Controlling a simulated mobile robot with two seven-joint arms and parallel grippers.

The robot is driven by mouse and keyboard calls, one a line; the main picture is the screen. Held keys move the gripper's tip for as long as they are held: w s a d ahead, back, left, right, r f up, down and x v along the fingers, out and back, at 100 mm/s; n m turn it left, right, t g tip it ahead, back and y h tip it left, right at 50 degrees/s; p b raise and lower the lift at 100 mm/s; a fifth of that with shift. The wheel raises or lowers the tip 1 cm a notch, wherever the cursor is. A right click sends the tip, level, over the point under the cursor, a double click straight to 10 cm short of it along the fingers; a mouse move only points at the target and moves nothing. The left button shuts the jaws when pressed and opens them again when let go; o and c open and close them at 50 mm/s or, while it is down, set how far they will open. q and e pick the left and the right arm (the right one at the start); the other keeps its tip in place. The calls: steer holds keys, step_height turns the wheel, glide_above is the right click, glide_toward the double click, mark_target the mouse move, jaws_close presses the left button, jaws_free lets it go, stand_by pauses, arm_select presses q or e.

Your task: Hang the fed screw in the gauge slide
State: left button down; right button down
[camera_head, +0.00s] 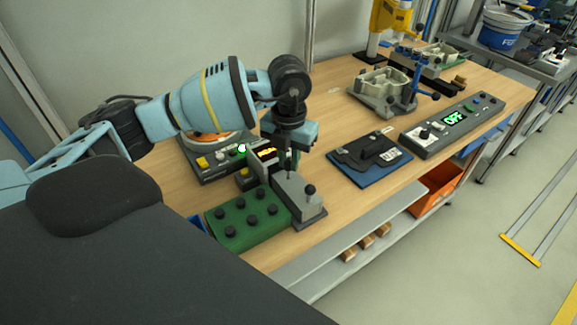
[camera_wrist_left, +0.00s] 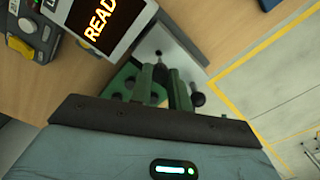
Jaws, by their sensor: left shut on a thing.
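My left gripper (camera_head: 289,166) is above the far end of a grey metal block with a black knob (camera_head: 300,201), which looks like the gauge slide. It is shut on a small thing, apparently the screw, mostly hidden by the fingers. In the left wrist view the fingers (camera_wrist_left: 166,86) point at the grey block (camera_wrist_left: 166,43), whose top has a small dark hole; the black knob (camera_wrist_left: 198,99) is close beside them. I cannot tell whether the screw touches the block. My right gripper is not in view.
A green block with several black knobs (camera_head: 235,229) adjoins the grey block. An orange-lit display (camera_wrist_left: 101,18) stands close by. A feeder unit (camera_head: 213,168) is behind left. A blue mat with a dark plate (camera_head: 366,175) and an OFF control box (camera_head: 440,135) lie right. Bare wood lies between.

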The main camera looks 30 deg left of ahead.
mark_target(289, 161)
arm_select(q)
steer(key=shift+w+a, duration=0.3)
steer(key=shift+w, duration=0.05)
steer(key=shift+f, duration=1.75)
steer(key=shift+s+f, duration=0.1)
steer(key=shift+f, duration=0.15)
steer(key=c, duration=1.3)
jaws_free()
step_height(289, 161, up, 12)
steer(key=shift+r, duration=0.25)
steer(key=shift+d, duration=0.1)
